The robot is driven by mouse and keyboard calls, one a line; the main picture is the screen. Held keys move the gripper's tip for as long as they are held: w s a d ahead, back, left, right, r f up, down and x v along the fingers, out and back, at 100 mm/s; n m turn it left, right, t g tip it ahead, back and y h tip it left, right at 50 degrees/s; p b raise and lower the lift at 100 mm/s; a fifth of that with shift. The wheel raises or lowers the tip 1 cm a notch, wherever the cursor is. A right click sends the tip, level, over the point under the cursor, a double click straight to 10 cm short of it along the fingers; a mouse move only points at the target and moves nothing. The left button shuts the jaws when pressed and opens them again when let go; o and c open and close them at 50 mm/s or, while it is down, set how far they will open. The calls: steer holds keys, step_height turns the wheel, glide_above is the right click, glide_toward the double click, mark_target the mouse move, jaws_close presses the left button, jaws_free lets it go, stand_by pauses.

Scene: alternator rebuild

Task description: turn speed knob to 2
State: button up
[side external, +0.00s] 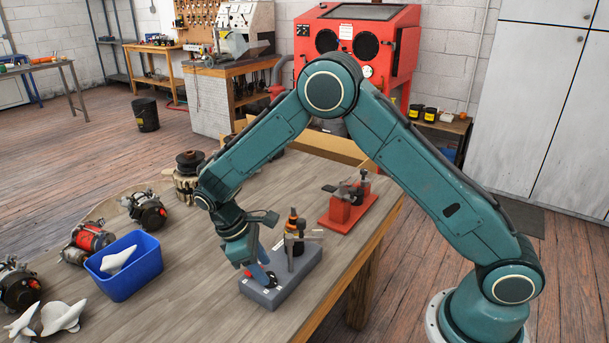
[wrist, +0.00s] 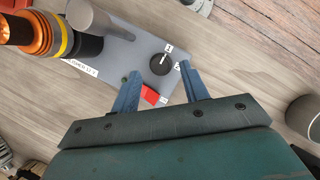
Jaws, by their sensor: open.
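The speed knob (wrist: 158,66) is a round black dial on a grey machine base (side external: 297,282). Its white pointer mark aims up and right toward the label 1 (wrist: 169,48). A label that looks like 2 (wrist: 177,66) sits just right of the knob, partly beside a fingertip. My gripper (wrist: 160,71) is open, with its two blue fingers on either side of the knob; I cannot tell whether they touch it. In the side external view my gripper (side external: 264,273) is low over the front of the base and partly hides the knob.
A red switch (wrist: 150,94) and a green light (wrist: 125,79) lie near the fingers. An orange, yellow and black part (wrist: 50,38) and a grey post (wrist: 92,20) stand on the base. A blue bin (side external: 128,278) and a red fixture (side external: 340,213) share the table.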

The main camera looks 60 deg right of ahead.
steer(key=shift+x, duration=1.1)
jaws_close()
steer(key=shift+w+m, duration=0.1)
steer(key=shift+m, duration=0.5)
steer(key=m+y, duration=0.1)
steer(key=m, duration=0.3)
steer(key=shift+w+d+g+y, duration=0.1)
steer(key=shift+d+g+y, duration=0.15)
steer(key=shift+g+y, duration=0.15)
steer(key=m+y, duration=0.1)
steer(key=m, duration=0.2)
steer(key=m+y, duration=0.1)
steer(key=m, duration=0.1)
steer(key=shift+d+m, duration=0.2)
steer(key=shift+m, duration=0.2)
